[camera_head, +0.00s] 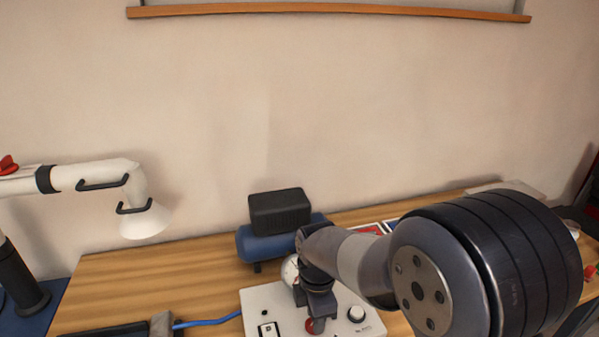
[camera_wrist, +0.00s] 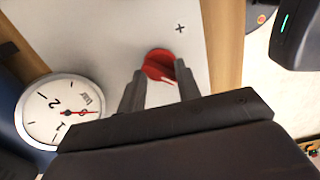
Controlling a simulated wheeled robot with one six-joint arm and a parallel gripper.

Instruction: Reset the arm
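My arm reaches over the bench from the right in the head view. My gripper (camera_head: 318,302) points down at a light grey control panel (camera_head: 258,298). In the wrist view my gripper (camera_wrist: 159,76) has its two fingers apart. A red rotary knob (camera_wrist: 158,63) lies between and just beyond the fingertips, with small gaps seeming to show on both sides. I cannot tell the exact height of the fingertips over it. The knob (camera_head: 316,326) shows partly under my gripper in the head view.
A round pressure gauge (camera_wrist: 62,112) is close left of the fingers. A blue compressor tank (camera_head: 262,243) with a black box (camera_head: 279,211) stands behind the panel. A white extraction arm (camera_head: 100,172) hangs at left. A blue hose (camera_head: 208,321) runs along the wooden bench (camera_head: 150,275).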

